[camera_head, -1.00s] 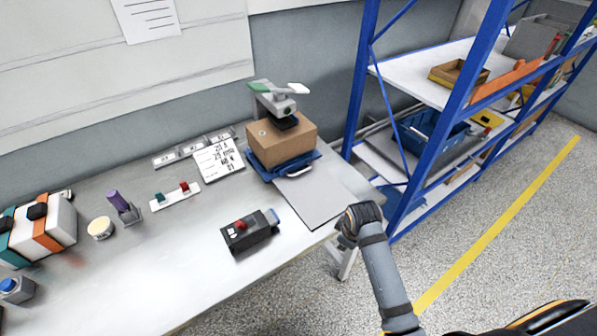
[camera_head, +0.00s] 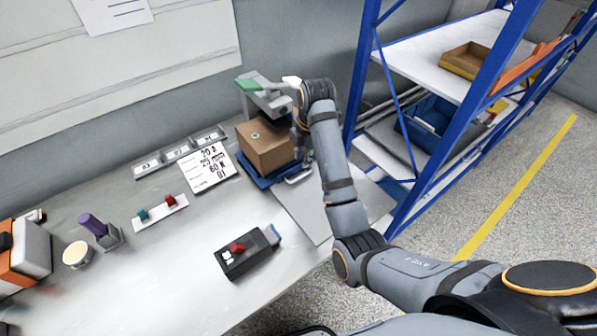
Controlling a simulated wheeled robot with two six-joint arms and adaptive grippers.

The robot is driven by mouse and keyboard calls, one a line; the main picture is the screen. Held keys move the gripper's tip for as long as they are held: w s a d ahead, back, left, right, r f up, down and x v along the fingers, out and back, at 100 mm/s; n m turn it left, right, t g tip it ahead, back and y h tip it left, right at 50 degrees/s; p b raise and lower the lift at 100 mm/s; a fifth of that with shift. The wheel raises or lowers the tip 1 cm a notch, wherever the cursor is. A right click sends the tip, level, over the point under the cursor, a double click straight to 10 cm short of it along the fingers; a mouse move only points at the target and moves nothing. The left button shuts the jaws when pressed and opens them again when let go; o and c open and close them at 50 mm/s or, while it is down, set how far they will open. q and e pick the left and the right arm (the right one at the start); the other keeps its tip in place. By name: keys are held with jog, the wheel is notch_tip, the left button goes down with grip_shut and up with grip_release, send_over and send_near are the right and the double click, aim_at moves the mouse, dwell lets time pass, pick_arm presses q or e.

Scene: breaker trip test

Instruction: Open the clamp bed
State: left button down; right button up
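The clamp bed is a blue base (camera_head: 258,181) with a silver handle (camera_head: 298,175) at its front right. A brown box (camera_head: 264,147) sits on the base. A grey clamp head (camera_head: 268,100) with a green lever end and a pale lever end stands over the box. My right gripper (camera_head: 304,161) points down at the box's right side, close to the handle. My wrist and the box partly hide it; its fingers are too small to tell open from shut, or whether they touch the handle. My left gripper is not in view.
A black device with a red switch (camera_head: 238,250) lies on the bench (camera_head: 170,285). A grey plate (camera_head: 305,208) lies before the clamp bed. A label card (camera_head: 207,167) and a small switch strip (camera_head: 160,212) lie left. A blue shelf rack (camera_head: 430,165) stands right.

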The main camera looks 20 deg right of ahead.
jog(key=b, duration=0.5)
send_over(299, 177)
jog(key=s, duration=0.1)
notch_tip(299, 177, down, 6)
jog(key=shift+d+f, duration=0.1)
jog(key=shift+d, duration=0.05)
jog(key=f, duration=0.1)
jog(key=f+p, duration=0.1)
jog(key=f, duration=0.1)
jog(key=shift+w, duration=0.25)
jog(key=shift+f, duration=0.15)
jog(key=shift+w+f, duration=0.15)
jog(key=shift+f, duration=0.1)
jog(key=shift+c, duration=0.4)
grip_shut()
